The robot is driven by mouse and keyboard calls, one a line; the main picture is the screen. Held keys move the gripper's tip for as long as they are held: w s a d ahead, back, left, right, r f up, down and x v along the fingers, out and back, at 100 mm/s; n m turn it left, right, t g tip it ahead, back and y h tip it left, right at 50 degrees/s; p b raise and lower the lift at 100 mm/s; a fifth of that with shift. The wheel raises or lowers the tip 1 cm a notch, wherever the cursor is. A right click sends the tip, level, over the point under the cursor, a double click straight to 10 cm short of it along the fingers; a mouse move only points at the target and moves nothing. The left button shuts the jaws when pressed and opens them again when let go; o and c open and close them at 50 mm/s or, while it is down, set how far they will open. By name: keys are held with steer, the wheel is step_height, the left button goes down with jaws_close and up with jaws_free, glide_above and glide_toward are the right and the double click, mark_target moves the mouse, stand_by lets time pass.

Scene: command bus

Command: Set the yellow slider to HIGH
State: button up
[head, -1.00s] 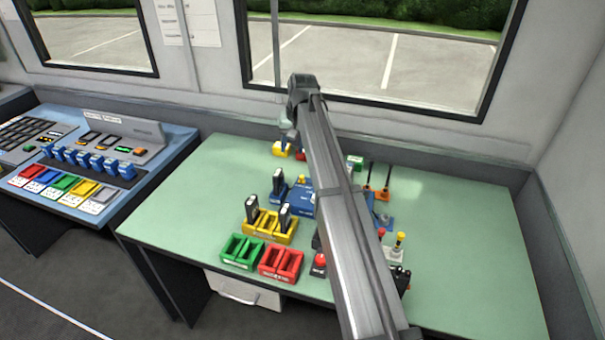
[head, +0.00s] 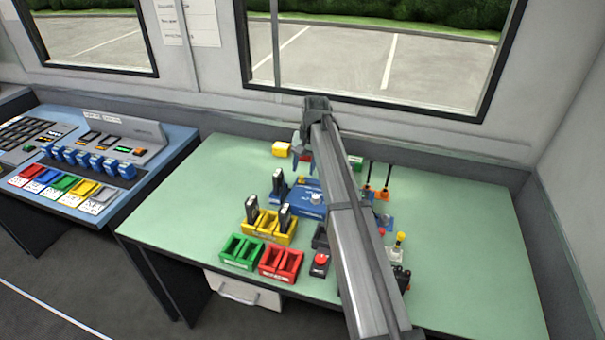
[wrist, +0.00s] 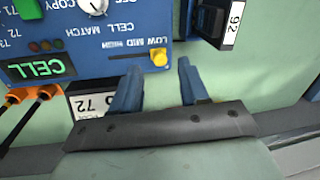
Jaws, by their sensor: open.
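The yellow slider knob (wrist: 159,57) sits at the right end of its track on the blue panel (wrist: 110,20) in the wrist view, beside the upside-down LOW label. The MID label lies to its left. The knob also shows small in the head view (head: 301,180), on the far edge of the blue box (head: 306,201). My gripper (wrist: 158,72) is open and empty. In the wrist view its two blue fingers lie either side of the knob, their tips near the panel edge. I cannot tell their height over it. In the head view my gripper (head: 303,158) is just beyond the box.
A black handset (wrist: 222,22) labelled 92 stands close to the right finger. Orange-based plugs (wrist: 45,92) and a label block (wrist: 92,102) lie left. Yellow (head: 271,226), green (head: 242,252) and red (head: 282,264) holders stand in front. The table's right side is clear.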

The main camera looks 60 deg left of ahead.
mark_target(302, 177)
steer(key=shift+s+a+f, duration=0.1)
steer(key=shift+f, duration=0.75)
steer(key=shift+s+a+f, duration=0.1)
steer(key=shift+f, duration=0.7)
jaws_close()
steer(key=shift+d, duration=0.1)
